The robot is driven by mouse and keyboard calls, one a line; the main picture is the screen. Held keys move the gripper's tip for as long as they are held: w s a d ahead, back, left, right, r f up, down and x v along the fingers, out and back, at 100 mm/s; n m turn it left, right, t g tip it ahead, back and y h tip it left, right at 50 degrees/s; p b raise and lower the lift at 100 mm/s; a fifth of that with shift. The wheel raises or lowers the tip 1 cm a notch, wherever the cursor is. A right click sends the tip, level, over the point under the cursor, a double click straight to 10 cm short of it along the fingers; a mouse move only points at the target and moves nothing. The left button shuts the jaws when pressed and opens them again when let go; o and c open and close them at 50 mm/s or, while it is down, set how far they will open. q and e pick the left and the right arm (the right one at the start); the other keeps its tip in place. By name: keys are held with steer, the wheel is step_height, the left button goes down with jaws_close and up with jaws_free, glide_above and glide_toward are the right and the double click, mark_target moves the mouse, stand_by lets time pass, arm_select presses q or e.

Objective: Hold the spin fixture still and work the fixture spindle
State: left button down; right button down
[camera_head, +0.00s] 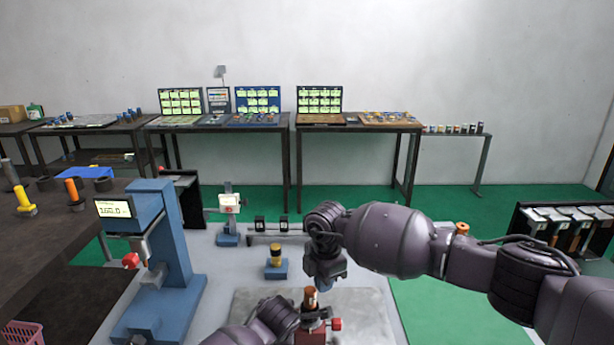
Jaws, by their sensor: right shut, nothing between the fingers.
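The spin fixture (312,328) is a small red block with a red knob at its right side, low in the head view on a grey metal plate (365,310). The fixture spindle (311,298) is a copper-brown upright piece on top of it. My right gripper (325,286) is shut and empty, pointing down just above and right of the spindle; I cannot tell whether it touches. My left gripper (298,325) comes in from the bottom, close at the fixture's left side. Its fingers are mostly hidden, so its grip on the fixture cannot be made out.
A blue press (176,240) with a lit display stands at left. A blue block with a yellow-black plug (276,257) and a blue gauge stand (228,215) are behind the plate. A dark bench (40,240) is far left; a rack (565,225) is at right. Green floor shows right.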

arm_select(q)
steer(key=shift+s+a+f, duration=0.1)
steer(key=shift+a+f, duration=0.05)
steer(key=shift+f, duration=0.1)
arm_select(e)
step_height(320, 180, down, 4)
steer(key=shift+r, duration=0.25)
arm_select(q)
steer(key=shift+s, duration=0.1)
arm_select(e)
steer(key=shift+s+d+f, duration=0.1)
steer(key=shift+s+f, duration=0.05)
steer(key=shift+f, duration=0.5)
arm_select(q)
steer(key=shift+d+r, duration=0.2)
steer(key=shift+d, duration=0.15)
arm_select(e)
steer(key=shift+s+a, duration=0.4)
steer(key=shift+a, duration=0.1)
steer(key=shift+w+d, duration=0.2)
steer(key=shift+d, duration=0.1)
steer(key=shift+r, duration=0.25)
arm_select(q)
steer(key=shift+a+f, duration=0.15)
steer(key=shift+a, duration=0.1)
arm_select(e)
step_height(320, 180, up, 6)
steer(key=shift+w+d, duration=0.15)
steer(key=shift+w, duration=0.15)
